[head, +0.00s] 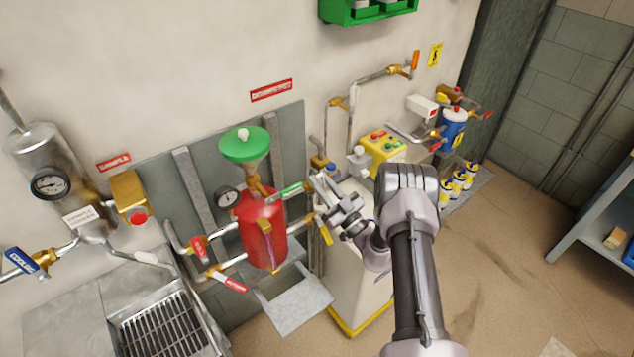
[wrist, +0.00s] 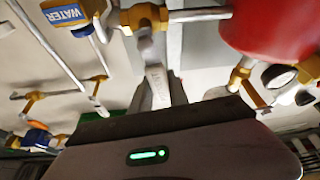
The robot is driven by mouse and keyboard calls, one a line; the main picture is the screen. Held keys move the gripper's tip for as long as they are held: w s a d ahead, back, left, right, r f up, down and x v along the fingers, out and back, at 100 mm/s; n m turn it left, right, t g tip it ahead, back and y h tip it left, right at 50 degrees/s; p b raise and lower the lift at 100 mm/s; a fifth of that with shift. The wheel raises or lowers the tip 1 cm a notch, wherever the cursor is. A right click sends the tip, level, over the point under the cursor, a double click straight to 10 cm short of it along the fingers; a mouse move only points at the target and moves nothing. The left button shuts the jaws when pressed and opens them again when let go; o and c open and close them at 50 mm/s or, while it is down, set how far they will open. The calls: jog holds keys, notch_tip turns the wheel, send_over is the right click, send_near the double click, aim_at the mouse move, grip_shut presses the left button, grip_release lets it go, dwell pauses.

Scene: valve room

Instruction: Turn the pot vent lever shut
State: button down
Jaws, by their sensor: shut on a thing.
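The red pot (head: 262,232) with a green funnel (head: 243,143) on top hangs on the wall panel. My gripper (head: 322,192) is at the pot's right side, beside a brass valve (head: 309,218). In the wrist view, a pale lever with lettering, which I take as the pot vent lever (wrist: 157,88), runs from a brass valve (wrist: 145,17) to the gripper. My gripper is shut on it; the fingers and the gripped end are mostly hidden. The red pot also shows in the wrist view (wrist: 275,30).
A green lever (head: 291,188) lies close left of the gripper and a yellow one (head: 326,236) just below. Red levers (head: 235,285) are at the pot's lower left. A pump cabinet (head: 358,285) stands behind my arm. A blue WATER lever (wrist: 65,15) shows nearby. Floor at right is open.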

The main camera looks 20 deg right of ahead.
jog(key=shift+w+d+m+h, duration=0.1)
jog(key=shift+d+m+h, duration=0.15)
jog(key=shift+m, duration=0.35)
jog(key=shift+d+m+h, duration=0.2)
jog(key=shift+m+h, duration=0.05)
jog(key=shift+m, duration=0.35)
jog(key=c, duration=1.3)
grip_release()
jog(key=shift+o, duration=0.2)
jog(key=p+v, duration=0.2)
jog(key=v, duration=1.5)
jog(key=shift+f, duration=0.35)
